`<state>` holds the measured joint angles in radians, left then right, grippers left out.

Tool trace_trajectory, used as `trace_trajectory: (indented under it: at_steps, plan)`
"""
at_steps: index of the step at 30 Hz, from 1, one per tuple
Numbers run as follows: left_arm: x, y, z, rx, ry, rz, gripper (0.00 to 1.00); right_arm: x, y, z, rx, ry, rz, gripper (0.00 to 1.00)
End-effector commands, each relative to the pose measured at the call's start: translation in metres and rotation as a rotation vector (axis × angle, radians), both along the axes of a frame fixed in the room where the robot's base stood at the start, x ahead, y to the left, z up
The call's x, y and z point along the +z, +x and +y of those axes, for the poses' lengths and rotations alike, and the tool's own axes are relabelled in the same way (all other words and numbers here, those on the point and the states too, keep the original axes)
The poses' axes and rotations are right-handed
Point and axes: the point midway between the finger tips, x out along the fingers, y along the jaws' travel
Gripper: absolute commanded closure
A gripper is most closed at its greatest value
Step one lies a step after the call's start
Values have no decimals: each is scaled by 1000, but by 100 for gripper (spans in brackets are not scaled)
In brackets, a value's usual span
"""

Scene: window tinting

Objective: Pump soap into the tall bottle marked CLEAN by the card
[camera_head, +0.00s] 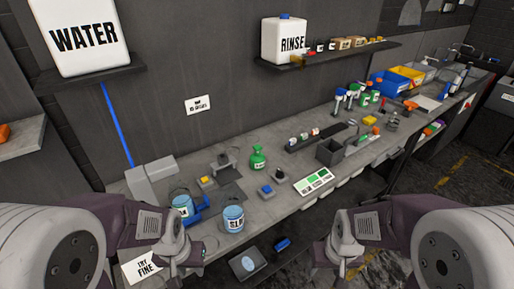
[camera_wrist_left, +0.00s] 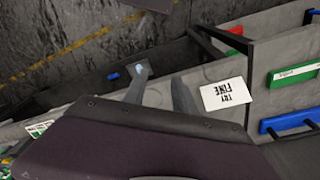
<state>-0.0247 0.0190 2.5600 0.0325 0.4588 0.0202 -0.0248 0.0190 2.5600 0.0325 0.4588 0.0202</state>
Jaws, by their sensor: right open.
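I cannot make out the word CLEAN on any bottle. A squat green bottle (camera_head: 258,157) stands upright mid-bench; its label is too small to read. Several spray bottles (camera_head: 364,97) with coloured heads and green labels stand farther back right. A card with green bands (camera_head: 314,181) lies on the bench, its print too small to read. My left gripper (camera_head: 178,262) is low at the front left, apart from the bottles; its fingers stand apart and empty in the left wrist view (camera_wrist_left: 160,84). My right gripper (camera_head: 343,265) is open and empty in front of the bench.
Two blue tubs (camera_head: 233,219) (camera_head: 181,206) stand at the front left, one lettered SLI.

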Motion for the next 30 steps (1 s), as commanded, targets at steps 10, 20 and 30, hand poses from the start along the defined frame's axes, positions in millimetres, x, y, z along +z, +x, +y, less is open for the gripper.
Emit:
trace_trajectory:
  at_steps: [10,20,30]
  plan:
    - [0,0,0,0,0,0,100,0,0,0,0,0,0,45]
    - [0,0,0,0,0,0,100,0,0,0,0,0,0,45]
    - [0,0,0,0,0,0,100,0,0,0,0,0,0,45]
